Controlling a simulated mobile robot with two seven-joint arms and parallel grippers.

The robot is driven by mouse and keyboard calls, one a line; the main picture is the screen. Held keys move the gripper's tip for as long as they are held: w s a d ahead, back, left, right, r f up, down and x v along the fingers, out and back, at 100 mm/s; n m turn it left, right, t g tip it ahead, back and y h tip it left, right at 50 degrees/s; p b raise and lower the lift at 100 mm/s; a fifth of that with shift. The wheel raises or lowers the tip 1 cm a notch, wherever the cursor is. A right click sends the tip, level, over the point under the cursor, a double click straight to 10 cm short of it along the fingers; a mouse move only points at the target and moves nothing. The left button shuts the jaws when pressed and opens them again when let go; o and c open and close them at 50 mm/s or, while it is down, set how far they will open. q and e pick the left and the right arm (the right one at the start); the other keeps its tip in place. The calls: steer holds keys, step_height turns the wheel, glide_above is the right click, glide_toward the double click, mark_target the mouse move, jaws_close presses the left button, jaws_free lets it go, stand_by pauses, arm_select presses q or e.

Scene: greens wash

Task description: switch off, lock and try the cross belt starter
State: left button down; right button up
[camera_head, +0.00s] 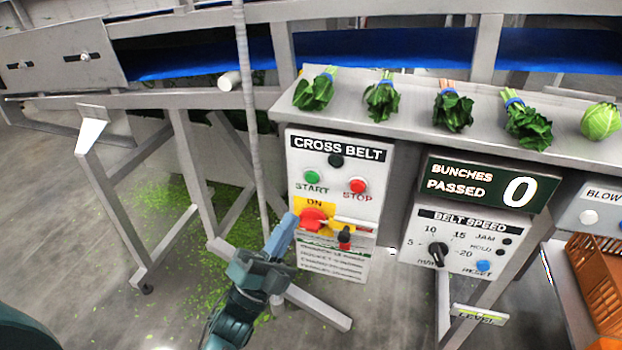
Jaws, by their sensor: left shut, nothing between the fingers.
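The cross belt starter (297,165) is a pale box below the shelf, labelled CROSS BELT. It has a dark lamp (336,161), a green START button (312,177) and a red STOP button (357,186). Below them is a yellow plate marked ON, with a red switch handle (312,217). A small dark and red item (345,236), perhaps a padlock, is right of the handle. My left gripper (288,222) is shut and empty, its blue fingertips just left of and below the red handle. I cannot tell whether they touch it. My right gripper is not in view.
A BELT SPEED box (470,230) and a BUNCHES PASSED display (488,186) reading 0 stand to the right. Tied greens (452,110) lie on the shelf above. A grey post (250,110) rises left of the starter. An orange crate (597,275) is at lower right.

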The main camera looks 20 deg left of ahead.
mark_target(312, 178)
arm_select(q)
steer(key=w+b, duration=0.3)
steer(key=w, duration=0.5)
steer(key=shift+w+d, duration=0.15)
steer(key=shift+w, duration=0.15)
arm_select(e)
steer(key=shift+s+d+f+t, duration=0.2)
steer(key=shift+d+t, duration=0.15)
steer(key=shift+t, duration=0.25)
arm_select(q)
steer(key=shift+w, duration=0.15)
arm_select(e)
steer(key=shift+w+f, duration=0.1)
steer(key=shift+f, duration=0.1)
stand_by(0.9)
arm_select(q)
steer(key=shift+w+b, duration=0.3)
steer(key=shift+b, duration=0.15)
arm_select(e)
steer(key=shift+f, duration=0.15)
arm_select(q)
steer(key=shift+w, duration=0.45)
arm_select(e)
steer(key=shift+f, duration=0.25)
arm_select(q)
steer(key=shift+s, duration=0.9)
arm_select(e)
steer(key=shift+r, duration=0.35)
